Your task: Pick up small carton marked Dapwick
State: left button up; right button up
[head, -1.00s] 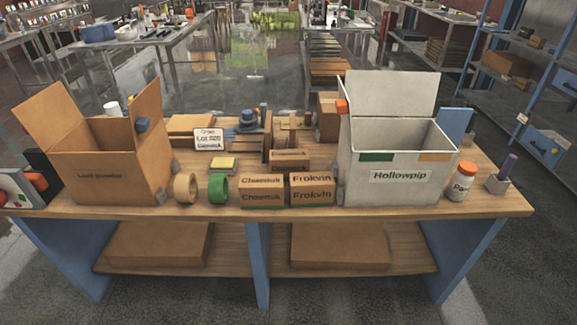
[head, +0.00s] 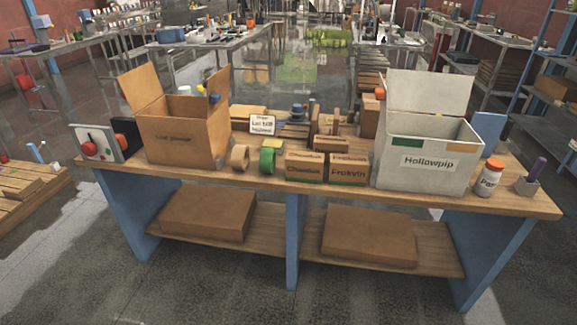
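No carton with a readable Dapwick label shows in the head view. Small brown cartons stand at the front middle of the bench: a Chaemuk-like label is on the left carton (head: 305,170), and Frokvin is on the right carton (head: 348,171). They appear stacked in two layers. More small brown cartons (head: 329,125) stand behind them, partly hidden, with no label I can read. Neither of my grippers is in view.
The wooden bench (head: 520,205) holds an open brown box (head: 180,145) at left and an open white Hollowpip box (head: 425,165) at right. Floor in front is clear.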

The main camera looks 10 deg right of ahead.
aim_at(326, 144)
jog(key=z, duration=0.45)
jog(key=k, duration=0.3)
jog(key=u, duration=1.8)
jog(key=i, duration=1.3)
jog(key=z, duration=1.25)
jog(key=i, duration=0.75)
jog(key=z, duration=0.8)
